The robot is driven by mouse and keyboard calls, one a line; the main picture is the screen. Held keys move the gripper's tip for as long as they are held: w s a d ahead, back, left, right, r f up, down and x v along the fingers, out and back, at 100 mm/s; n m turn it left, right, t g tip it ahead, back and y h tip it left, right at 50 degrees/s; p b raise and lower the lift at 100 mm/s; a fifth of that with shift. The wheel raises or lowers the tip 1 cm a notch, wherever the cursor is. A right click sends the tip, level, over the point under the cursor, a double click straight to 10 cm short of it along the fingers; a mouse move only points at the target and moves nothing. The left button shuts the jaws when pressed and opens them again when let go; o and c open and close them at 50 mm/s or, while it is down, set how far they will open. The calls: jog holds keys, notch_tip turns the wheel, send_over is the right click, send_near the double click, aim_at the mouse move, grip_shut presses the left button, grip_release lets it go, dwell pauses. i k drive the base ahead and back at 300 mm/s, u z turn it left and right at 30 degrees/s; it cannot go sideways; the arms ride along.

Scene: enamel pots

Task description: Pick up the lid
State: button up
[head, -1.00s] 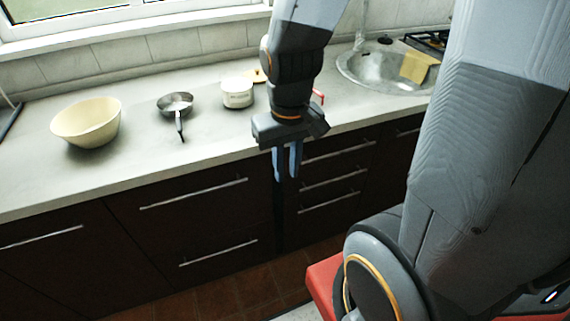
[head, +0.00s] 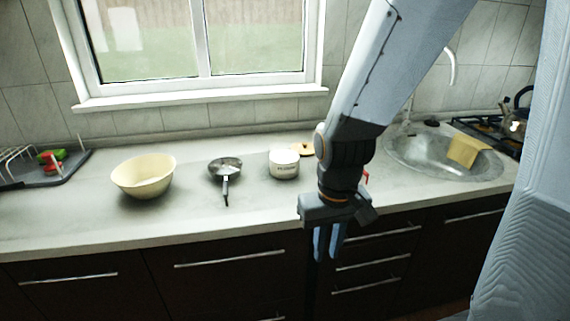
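A cream enamel pot (head: 284,167) with dark lettering stands on the counter, left of my arm. A flat yellowish round piece with a dark spot (head: 302,149) lies just behind its right side, partly hidden; it may be the lid, but it is too small to be sure. I cannot tell whether the pot itself is covered. My gripper (head: 328,258) points down in front of the counter's front edge, to the right of the pot and lower in the picture. Its two blue fingers are apart, with nothing visible between them.
A cream bowl (head: 144,178) and a small metal pan (head: 225,170) stand left of the pot. A dish rack (head: 40,172) is at far left. A sink (head: 425,157) with a yellow cloth (head: 467,150) lies right. A red item (head: 366,178) is partly behind my arm.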

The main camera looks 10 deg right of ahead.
aim_at(308, 148)
jog(key=k, duration=0.5)
jog(key=z, duration=1)
jog(key=i, duration=0.6)
jog(key=u, duration=0.9)
jog(key=i, duration=0.5)
jog(key=u, duration=0.05)
